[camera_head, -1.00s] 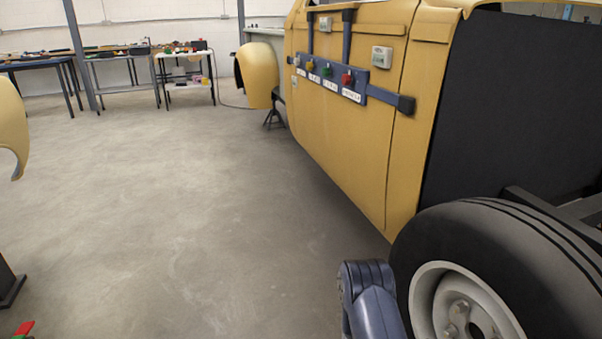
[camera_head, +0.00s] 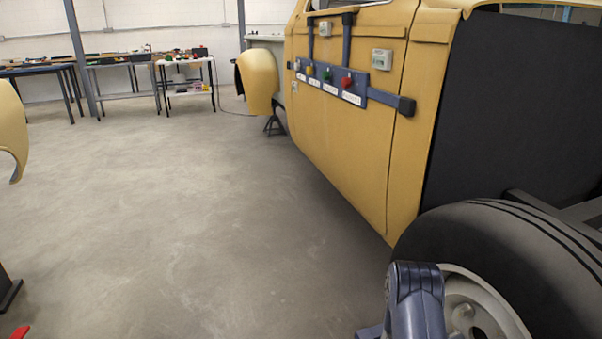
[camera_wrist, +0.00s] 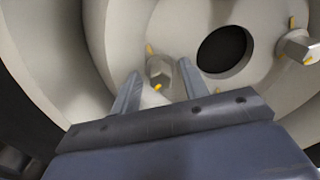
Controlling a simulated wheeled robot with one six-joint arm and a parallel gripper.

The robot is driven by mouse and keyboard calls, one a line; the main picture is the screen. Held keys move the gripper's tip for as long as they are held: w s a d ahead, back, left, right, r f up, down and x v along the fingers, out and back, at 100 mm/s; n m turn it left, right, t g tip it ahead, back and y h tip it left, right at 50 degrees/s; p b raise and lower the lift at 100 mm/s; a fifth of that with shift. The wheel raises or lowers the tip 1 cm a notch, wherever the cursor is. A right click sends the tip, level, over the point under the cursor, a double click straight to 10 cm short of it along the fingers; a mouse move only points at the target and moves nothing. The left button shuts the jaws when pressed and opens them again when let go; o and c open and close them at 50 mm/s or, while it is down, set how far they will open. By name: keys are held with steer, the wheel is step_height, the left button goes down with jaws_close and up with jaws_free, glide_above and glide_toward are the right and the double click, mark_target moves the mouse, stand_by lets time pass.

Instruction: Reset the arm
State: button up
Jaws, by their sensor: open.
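My gripper (camera_wrist: 158,88) shows in the wrist view with its two fingers apart, in front of a wheel rim (camera_wrist: 75,72). A hex nut (camera_wrist: 159,72) with yellow marks appears between the fingertips; I cannot tell whether they touch it. Another nut (camera_wrist: 298,46) is at the right, beside the dark round centre hole (camera_wrist: 222,49). In the head view my arm (camera_head: 415,300) stands before the lower part of the wheel (camera_head: 490,245), and my gripper is hidden there.
A yellow car shell (camera_head: 345,150) stands at the right, with a panel of coloured buttons (camera_head: 330,80) on its side. Benches with small items (camera_head: 185,75) stand at the back left. A red thing (camera_head: 20,332) lies at the lower left. The middle floor is clear.

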steer(key=shift+s+a+m+p, duration=0.15)
steer(key=shift+m+p, duration=0.7)
steer(key=shift+m, duration=1.75)
steer(key=shift+s+a+m+p, duration=0.1)
steer(key=shift+m+p, duration=0.7)
steer(key=shift+m, duration=1.8)
steer(key=shift+s+a+m+p, duration=0.15)
steer(key=shift+m+p, duration=0.7)
steer(key=shift+m, duration=1.75)
steer(key=shift+w+r, duration=0.15)
